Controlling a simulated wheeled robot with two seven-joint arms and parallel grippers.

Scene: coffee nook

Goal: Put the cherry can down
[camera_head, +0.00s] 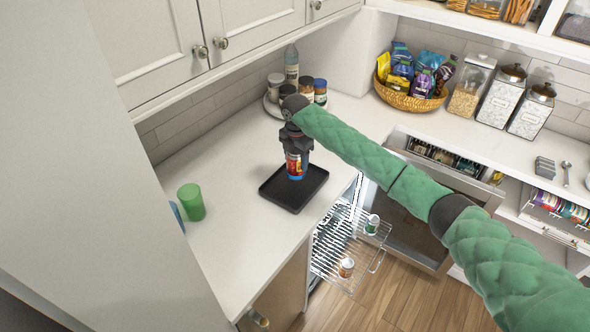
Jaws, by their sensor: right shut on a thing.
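The cherry can (296,165), with a red and blue label, is upright at the black tray (273,200) on the white counter. My right gripper (295,148) points down from above and is shut on the can's upper part. The can's base shows over the tray's far half; I cannot tell whether it touches the tray. The gripper hides the can's top. My left gripper is not in view.
A green cup (191,202) stands left of the tray. Jars (306,88) and a bottle (291,64) stand behind. A wire rack (352,262) with cans is pulled out below the counter. A snack basket (410,98) sits at the back. Counter around the tray is clear.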

